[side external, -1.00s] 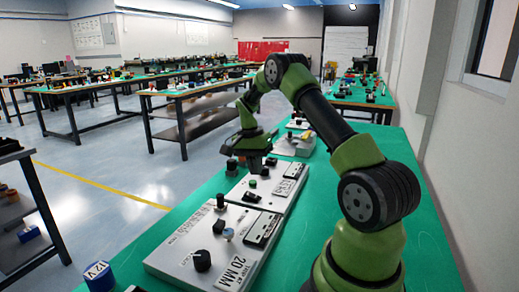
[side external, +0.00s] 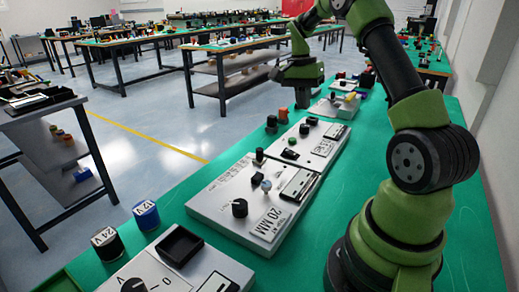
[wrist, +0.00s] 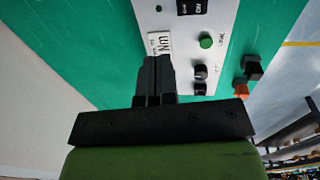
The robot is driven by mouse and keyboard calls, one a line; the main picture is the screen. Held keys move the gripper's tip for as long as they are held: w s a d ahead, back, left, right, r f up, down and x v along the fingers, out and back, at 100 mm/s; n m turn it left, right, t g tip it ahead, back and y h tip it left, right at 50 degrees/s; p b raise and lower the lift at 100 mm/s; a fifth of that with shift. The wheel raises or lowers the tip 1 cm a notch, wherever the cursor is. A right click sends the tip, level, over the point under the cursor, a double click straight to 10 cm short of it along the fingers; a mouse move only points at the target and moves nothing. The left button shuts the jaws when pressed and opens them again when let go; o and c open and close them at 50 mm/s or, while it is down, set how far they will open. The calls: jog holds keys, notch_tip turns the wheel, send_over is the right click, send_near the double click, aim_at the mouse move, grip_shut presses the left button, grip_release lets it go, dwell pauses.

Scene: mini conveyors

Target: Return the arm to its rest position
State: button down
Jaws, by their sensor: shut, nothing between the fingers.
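My arm is green and black, and its base stands on the green table (side external: 462,215) at the right of the side view. My gripper (side external: 302,100) hangs above the far part of the table, fingers down and clear of the panels. In the wrist view its dark fingers (wrist: 156,62) are together with nothing between them. Past them lies a white panel (wrist: 182,50) with a green button (wrist: 206,41) and black knobs (wrist: 200,72).
The 20 MM control panel (side external: 215,208) and a second panel (side external: 325,150) line the table. A blue 12V cylinder (side external: 146,216) and a black 24V cylinder (side external: 107,244) stand at the near left. Orange (side external: 283,115) and black pieces stand near my gripper.

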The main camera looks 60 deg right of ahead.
jog(key=a+r+n+t, duration=0.4)
jog(key=a+r+n, duration=0.2)
jog(key=a+r, duration=0.65)
jog(key=s+a+n+t+y, duration=0.2)
jog(key=s+a+n+t, duration=0.2)
jog(key=s+a+n, duration=0.3)
jog(key=s+a, duration=0.5)
jog(key=a, duration=0.3)
jog(key=shift+s+a+n+t, duration=0.35)
jog(key=shift+n+t, duration=0.05)
